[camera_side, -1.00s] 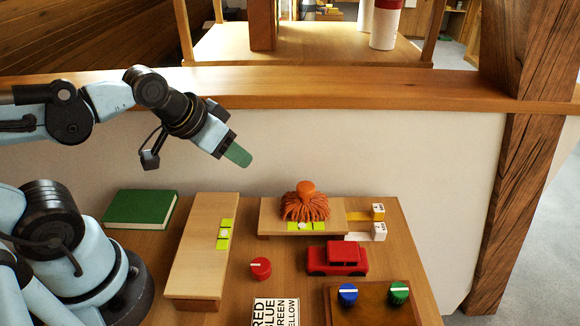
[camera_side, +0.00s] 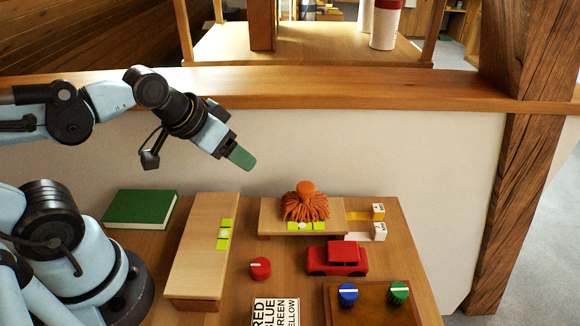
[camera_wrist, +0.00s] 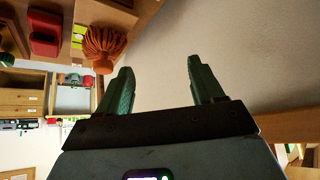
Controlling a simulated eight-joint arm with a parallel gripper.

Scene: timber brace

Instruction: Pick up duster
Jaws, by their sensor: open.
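The orange duster (camera_side: 305,203), with a round knob on top and hanging strands, stands on a light wooden block at the back of the table. It also shows in the wrist view (camera_wrist: 103,43), at the upper left beyond the left finger. My gripper (camera_side: 238,157) is in the air above and to the left of the duster, well apart from it. In the wrist view my gripper's two green fingers (camera_wrist: 157,85) are spread with nothing between them.
A red toy car (camera_side: 337,260), a red knob (camera_side: 261,268) and a dark wooden box (camera_side: 372,308) with blue and green knobs lie in front of the duster. A long wooden block (camera_side: 203,250) and a green book (camera_side: 140,209) are at left. A white wall stands behind.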

